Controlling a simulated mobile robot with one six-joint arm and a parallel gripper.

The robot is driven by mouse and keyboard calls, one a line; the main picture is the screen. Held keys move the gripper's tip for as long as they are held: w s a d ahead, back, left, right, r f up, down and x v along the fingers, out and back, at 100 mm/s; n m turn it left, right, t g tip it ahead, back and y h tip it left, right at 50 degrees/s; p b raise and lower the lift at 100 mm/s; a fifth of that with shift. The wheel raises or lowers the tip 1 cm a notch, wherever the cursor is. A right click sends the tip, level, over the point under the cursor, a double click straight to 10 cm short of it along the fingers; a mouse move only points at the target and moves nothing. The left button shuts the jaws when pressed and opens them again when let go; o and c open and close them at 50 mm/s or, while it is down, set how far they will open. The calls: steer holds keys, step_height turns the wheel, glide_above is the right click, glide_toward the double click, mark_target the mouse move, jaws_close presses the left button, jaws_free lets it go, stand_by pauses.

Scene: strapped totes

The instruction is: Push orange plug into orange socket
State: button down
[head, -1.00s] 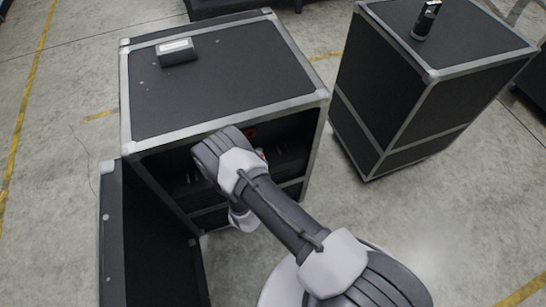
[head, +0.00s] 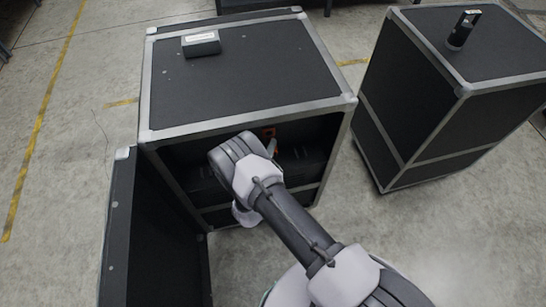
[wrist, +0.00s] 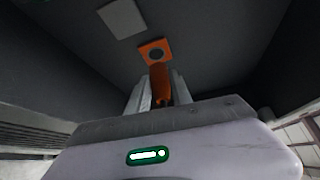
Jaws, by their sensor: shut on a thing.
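The orange socket (wrist: 154,50), a square plate with a dark round hole, is on the dark inner wall of the open case in the wrist view. It also shows in the head view (head: 268,132) under the case's top edge. My gripper (wrist: 160,88) is shut on the orange plug (wrist: 160,78), which points toward the socket. The plug's far end overlaps the lower edge of the socket plate in the wrist view, so I cannot tell whether they touch. In the head view my arm reaches into the case's front opening and hides most of the gripper.
The black case (head: 250,85) has metal edges and a small dark box (head: 201,43) on top. Its door (head: 160,235) hangs open at the left. A second case (head: 450,90) with an upright handheld object (head: 463,30) stands at the right. Floor between the cases is narrow.

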mark_target(269, 141)
steer(key=shift+w+a+b, duration=0.25)
steer(key=shift+w+b, duration=0.1)
steer(key=shift+w, duration=0.55)
steer(key=shift+w+a+b, duration=0.15)
steer(key=shift+w+b, duration=0.3)
steer(key=shift+w, duration=0.1)
stand_by(1.5)
steer(key=c, duration=1.1)
jaws_free()
steer(key=p+v, duration=0.5)
steer(key=v, duration=1.2)
steer(key=shift+s, duration=0.25)
steer(key=shift+s, duration=0.1)
